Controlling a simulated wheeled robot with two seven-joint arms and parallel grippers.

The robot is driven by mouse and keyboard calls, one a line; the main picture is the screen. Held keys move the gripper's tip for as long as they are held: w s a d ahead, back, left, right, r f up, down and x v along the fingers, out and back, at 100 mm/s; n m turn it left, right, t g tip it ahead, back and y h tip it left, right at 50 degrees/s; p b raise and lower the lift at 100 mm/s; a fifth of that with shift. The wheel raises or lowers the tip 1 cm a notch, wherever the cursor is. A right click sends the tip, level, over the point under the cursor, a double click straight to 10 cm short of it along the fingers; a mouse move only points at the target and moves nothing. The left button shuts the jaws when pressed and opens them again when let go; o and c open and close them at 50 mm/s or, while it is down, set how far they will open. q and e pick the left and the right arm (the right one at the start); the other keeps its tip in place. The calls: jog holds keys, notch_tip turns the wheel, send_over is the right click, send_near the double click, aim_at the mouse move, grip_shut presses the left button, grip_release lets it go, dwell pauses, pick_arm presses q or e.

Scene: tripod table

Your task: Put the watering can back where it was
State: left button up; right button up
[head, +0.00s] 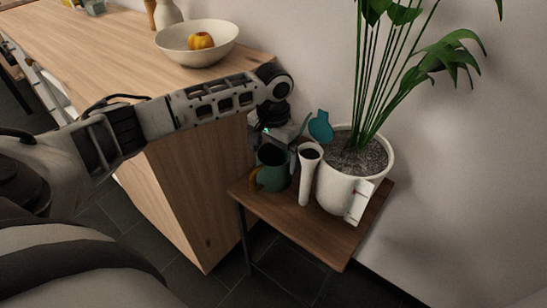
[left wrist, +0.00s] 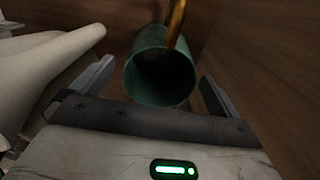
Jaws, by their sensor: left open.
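A green can (head: 271,169) with a tan loop handle stands upright on the small wooden table (head: 325,232); I take it for the watering can, though no spout shows clearly. My left gripper (head: 285,147) is just above and behind it, pointing down, its jaws open. In the left wrist view, the can's dark open mouth faces the camera (left wrist: 159,93), between the two spread fingers (left wrist: 156,92), and the golden handle rises at the top. I cannot tell whether the fingers touch it. My right gripper is out of view.
Close to the right of the can stand a slim white vessel (head: 308,184) and a white plant pot (head: 337,192) with a tall plant. A teal piece (head: 320,128) sticks up behind. The wooden cabinet (head: 202,185) with a bowl (head: 181,50) is at left.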

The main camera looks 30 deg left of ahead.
pick_arm(q)
notch_tip(320, 180, up, 9)
jog(key=shift+f+p, duration=0.2)
jog(key=shift+p, duration=0.5)
jog(key=shift+r, duration=0.55)
jog(key=shift+s+f, duration=0.1)
jog(key=shift+s, duration=0.05)
